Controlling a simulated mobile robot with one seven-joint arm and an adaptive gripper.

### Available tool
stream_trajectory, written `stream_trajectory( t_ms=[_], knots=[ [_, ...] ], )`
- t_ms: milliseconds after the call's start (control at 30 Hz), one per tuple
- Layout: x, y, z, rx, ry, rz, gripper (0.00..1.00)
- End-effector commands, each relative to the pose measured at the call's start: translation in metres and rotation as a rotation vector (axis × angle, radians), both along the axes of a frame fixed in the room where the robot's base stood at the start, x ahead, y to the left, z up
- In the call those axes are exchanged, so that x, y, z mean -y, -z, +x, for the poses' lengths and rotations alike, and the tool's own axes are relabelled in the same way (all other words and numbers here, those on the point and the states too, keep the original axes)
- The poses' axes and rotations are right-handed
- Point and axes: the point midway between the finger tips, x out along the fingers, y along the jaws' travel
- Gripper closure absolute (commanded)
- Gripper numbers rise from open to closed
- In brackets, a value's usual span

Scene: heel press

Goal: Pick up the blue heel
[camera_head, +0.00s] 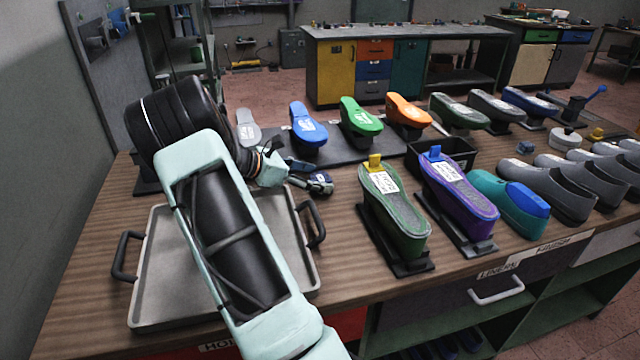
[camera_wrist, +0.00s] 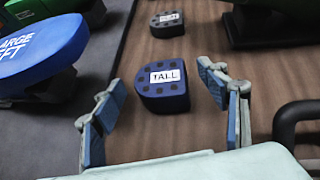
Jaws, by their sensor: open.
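The blue heel (camera_wrist: 165,88) is a dark blue, D-shaped block with dark round spots and a white label reading TALL. It lies on the wooden bench in the wrist view, between and just beyond the fingertips of my gripper (camera_wrist: 161,92). The blue-padded fingers are spread and I see no contact with the heel. In the head view, my gripper (camera_head: 297,170) is above the bench near the tray's right handle, and a small dark blue heel (camera_head: 321,183) shows beside the fingers, partly hidden.
A second, dark grey heel labelled TALL (camera_wrist: 167,24) lies farther up the wrist view. A grey tray (camera_head: 160,285) with black handles is beneath my arm. A blue last (camera_head: 308,125) stands behind my gripper; a green last (camera_head: 396,205) stands to its right.

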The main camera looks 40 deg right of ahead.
Motion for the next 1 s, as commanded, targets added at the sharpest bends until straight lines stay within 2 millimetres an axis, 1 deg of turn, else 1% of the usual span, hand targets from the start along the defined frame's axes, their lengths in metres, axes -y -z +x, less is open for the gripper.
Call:
stream_trajectory(
  t_ms=[233,667,867,967,1000],
  knots=[
    [0.001,0.001,0.0,0.0,-0.001,0.0,0.33],
    [0.001,0.001,0.0,0.0,0.0,0.001,0.81],
    [0.001,0.0,0.0,0.0,-0.001,0.0,0.81],
    [0.001,-0.007,0.0,0.002,0.0,-0.001,0.81],
    [0.001,-0.012,0.0,0.003,0.0,-0.001,0.81]
  ],
)
